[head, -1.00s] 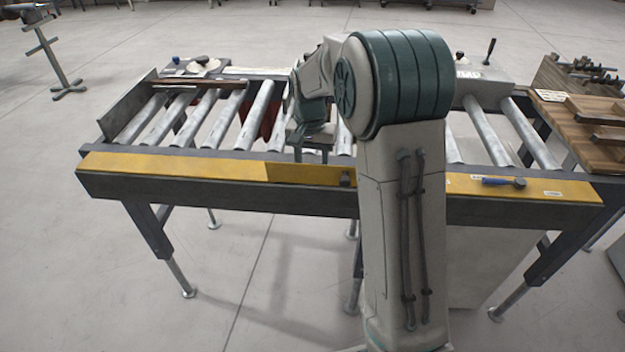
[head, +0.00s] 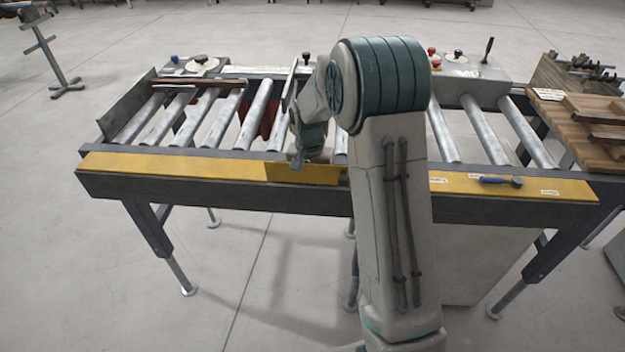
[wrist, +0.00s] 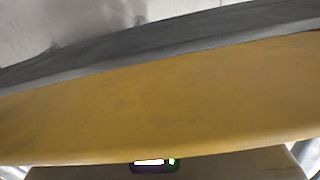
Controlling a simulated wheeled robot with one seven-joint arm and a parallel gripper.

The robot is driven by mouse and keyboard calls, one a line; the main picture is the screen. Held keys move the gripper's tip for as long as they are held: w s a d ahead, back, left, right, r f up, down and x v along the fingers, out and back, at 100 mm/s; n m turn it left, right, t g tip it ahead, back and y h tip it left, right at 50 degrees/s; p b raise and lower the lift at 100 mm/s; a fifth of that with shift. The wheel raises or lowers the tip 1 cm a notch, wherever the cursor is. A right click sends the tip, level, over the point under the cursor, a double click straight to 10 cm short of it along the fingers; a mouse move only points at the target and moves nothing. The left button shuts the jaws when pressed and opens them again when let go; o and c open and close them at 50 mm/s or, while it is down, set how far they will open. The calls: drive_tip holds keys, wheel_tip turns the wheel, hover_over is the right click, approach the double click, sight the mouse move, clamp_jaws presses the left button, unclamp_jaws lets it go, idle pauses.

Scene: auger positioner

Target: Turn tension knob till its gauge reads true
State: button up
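In the head view my gripper (head: 297,164) hangs low over the yellow front rail (head: 190,167) of the roller table, left of my arm. Its fingers are small and partly hidden, so I cannot tell whether they are open. A dark knob-like piece (head: 344,180) on the rail's front is partly covered by my arm; I cannot tell if it is the tension knob. Black knobs (head: 458,56) and a red knob (head: 431,52) stand at the back. The wrist view shows the yellow rail (wrist: 160,105) and a small lit strip (wrist: 153,162) with white and green. No gauge is readable.
Metal rollers (head: 483,130) fill the table. A blue-handled tool (head: 497,181) lies on the rail's right part. A black lever (head: 488,50) stands at the back right. Wooden boards (head: 590,125) lie on the right-hand bench.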

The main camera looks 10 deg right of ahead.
drive_tip(key=shift+n+b, duration=0.55)
drive_tip(key=shift+n, duration=1.05)
drive_tip(key=o, duration=1)
wheel_tip(320, 180, up, 14)
drive_tip(key=b, duration=0.1)
drive_tip(key=shift+a, duration=0.15)
